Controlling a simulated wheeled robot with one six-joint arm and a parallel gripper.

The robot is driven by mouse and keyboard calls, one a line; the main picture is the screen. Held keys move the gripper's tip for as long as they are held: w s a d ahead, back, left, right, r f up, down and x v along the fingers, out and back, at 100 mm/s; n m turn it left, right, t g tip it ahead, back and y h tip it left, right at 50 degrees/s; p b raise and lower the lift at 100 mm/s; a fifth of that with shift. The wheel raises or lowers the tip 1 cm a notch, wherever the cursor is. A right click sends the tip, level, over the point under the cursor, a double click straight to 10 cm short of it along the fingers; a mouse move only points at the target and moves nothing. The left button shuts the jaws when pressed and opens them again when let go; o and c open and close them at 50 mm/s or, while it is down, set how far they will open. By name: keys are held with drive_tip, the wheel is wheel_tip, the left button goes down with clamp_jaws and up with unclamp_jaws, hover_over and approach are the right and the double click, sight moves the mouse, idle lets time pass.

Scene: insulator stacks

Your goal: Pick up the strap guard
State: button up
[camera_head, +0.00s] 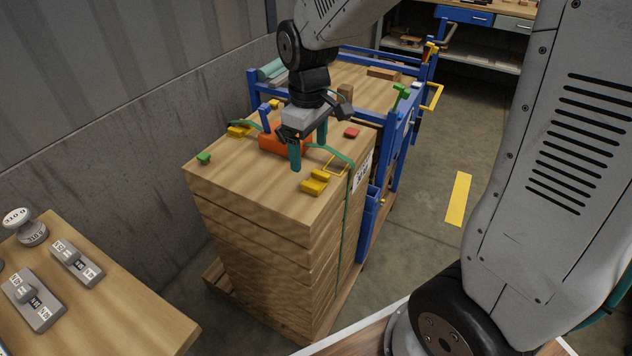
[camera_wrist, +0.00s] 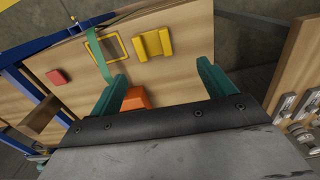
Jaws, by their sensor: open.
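The strap guard (camera_head: 315,182) is a yellow angled piece lying loose on top of the wooden stack, near its front right edge. In the wrist view the strap guard (camera_wrist: 153,43) lies beyond the fingertips, roughly in line with the gap between them. My gripper (camera_head: 309,156) hangs over the stack with its green fingers apart and empty; both fingers also show in the wrist view (camera_wrist: 162,72). It is behind the guard in the head view and not touching it. A yellow outline (camera_head: 335,166) is marked beside the guard, by the green strap (camera_head: 333,151).
An orange tool (camera_head: 272,140) sits under my gripper, partly hidden. Another yellow piece (camera_head: 238,131) is at the strap's far side. A green block (camera_head: 203,158) and red block (camera_head: 352,132) lie on the stack (camera_head: 240,195). A blue-framed rack (camera_head: 393,145) stands behind.

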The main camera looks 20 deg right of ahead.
sight(310, 181)
drive_tip(key=f, duration=0.5)
drive_tip(key=w+f, duration=0.1)
drive_tip(key=f, duration=0.2)
drive_tip(key=shift+d+f, duration=0.25)
drive_tip(key=shift+f, duration=0.05)
drive_tip(key=c, duration=1.1)
